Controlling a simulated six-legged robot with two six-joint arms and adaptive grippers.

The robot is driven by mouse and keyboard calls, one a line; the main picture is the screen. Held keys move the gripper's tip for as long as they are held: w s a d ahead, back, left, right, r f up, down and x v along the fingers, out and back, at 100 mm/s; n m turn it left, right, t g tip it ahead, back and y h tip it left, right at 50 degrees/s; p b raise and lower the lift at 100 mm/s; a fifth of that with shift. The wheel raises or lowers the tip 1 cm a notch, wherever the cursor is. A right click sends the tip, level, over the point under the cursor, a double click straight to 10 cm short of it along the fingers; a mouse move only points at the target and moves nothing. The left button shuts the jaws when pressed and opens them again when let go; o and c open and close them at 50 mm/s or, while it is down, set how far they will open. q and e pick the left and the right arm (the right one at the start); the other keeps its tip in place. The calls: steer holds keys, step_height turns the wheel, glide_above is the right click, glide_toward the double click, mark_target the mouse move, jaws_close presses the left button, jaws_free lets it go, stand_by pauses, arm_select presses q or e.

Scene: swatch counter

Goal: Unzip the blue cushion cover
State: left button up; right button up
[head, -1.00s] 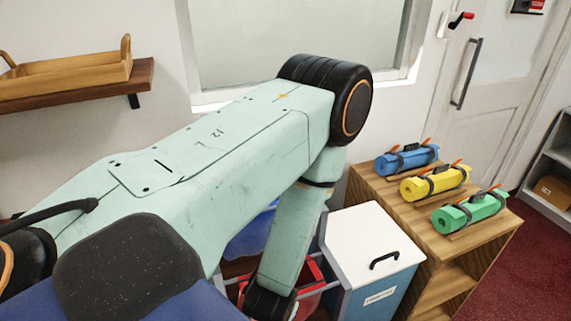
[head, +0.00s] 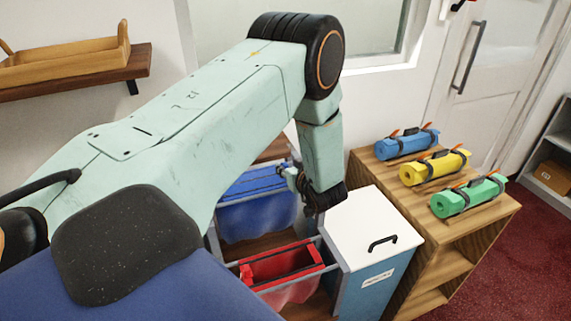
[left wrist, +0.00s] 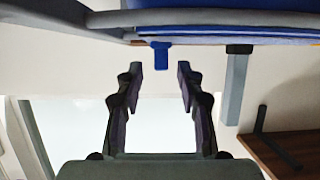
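The blue cushion cover (head: 258,222) hangs in a grey frame left of the white-lidded box, with a dark line along its top. My left gripper (head: 289,178) is at its right end, partly hidden by my own wrist. In the left wrist view the left gripper (left wrist: 160,70) is open, fingers apart and empty. A small blue tab (left wrist: 160,54) sits just ahead of and between the fingertips, with a gap on both sides. It hangs from a blue and grey edge (left wrist: 215,18). My right gripper is not in view.
A red cover (head: 282,265) hangs in the nearer frame. The white-lidded box (head: 368,230) stands close right of my gripper. Blue (head: 407,143), yellow (head: 435,167) and green (head: 468,195) rolls lie on a wooden cabinet (head: 400,205). A tray (head: 65,66) sits on a wall shelf.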

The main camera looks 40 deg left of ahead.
mark_target(285, 165)
arm_select(q)
steer(key=shift+x, duration=1.2)
steer(key=shift+a+f, duration=0.1)
steer(key=shift+a, duration=0.15)
steer(key=shift+w, duration=0.1)
steer(key=shift+a+f, duration=0.1)
steer(key=shift+a, duration=0.05)
steer(key=c, duration=0.3)
jaws_close()
